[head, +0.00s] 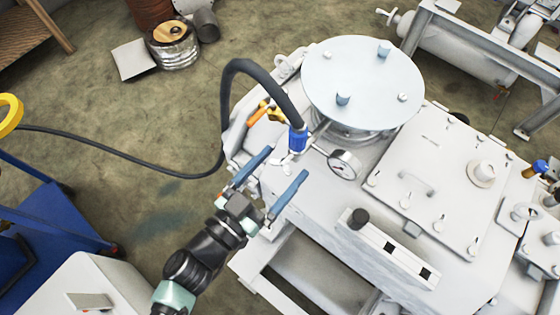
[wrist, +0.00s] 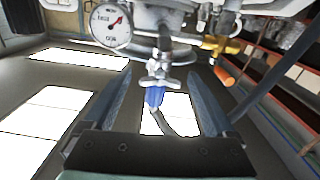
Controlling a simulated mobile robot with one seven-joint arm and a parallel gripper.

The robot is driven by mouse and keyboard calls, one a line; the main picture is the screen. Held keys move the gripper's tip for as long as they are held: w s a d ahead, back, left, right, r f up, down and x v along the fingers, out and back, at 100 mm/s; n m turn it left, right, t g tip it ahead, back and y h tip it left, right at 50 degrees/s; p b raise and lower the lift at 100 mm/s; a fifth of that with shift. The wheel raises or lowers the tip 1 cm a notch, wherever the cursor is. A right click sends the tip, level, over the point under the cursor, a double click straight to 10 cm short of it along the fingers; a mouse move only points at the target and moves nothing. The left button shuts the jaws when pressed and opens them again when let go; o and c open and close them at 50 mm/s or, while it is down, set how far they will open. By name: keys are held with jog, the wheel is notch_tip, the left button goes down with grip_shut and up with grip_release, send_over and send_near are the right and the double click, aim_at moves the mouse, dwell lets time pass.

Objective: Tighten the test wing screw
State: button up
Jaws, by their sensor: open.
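My gripper (head: 287,162) is open, its two blue-grey fingers spread wide and pointing at the fittings on the side of the white machine. In the wrist view, my gripper (wrist: 158,72) shows nothing held between the fingers. A small silver wing-shaped piece (wrist: 158,83), which looks like the wing screw, lies between the fingers in that picture. It sits beside the blue hose fitting (wrist: 154,98). I cannot tell how deep it is between the fingers. In the head view the blue fitting (head: 298,139) is just beyond the fingertips, and the wing piece is not clear.
A pressure gauge (head: 343,164) stands right of the fingertips and also shows in the wrist view (wrist: 111,27). A thick black hose (head: 238,80) arches from the blue fitting. An orange-yellow valve (head: 262,111) is behind. A round lid (head: 362,80) tops the machine. A blue cart (head: 45,225) stands left.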

jog(key=shift+w+d, duration=0.2)
jog(key=shift+w, duration=0.05)
jog(key=c, duration=1.4)
jog(key=shift+m, duration=0.3)
jog(key=m, duration=0.2)
jog(key=shift+m+p, duration=0.3)
jog(key=shift+p, duration=0.05)
jog(key=shift+m, duration=1.6)
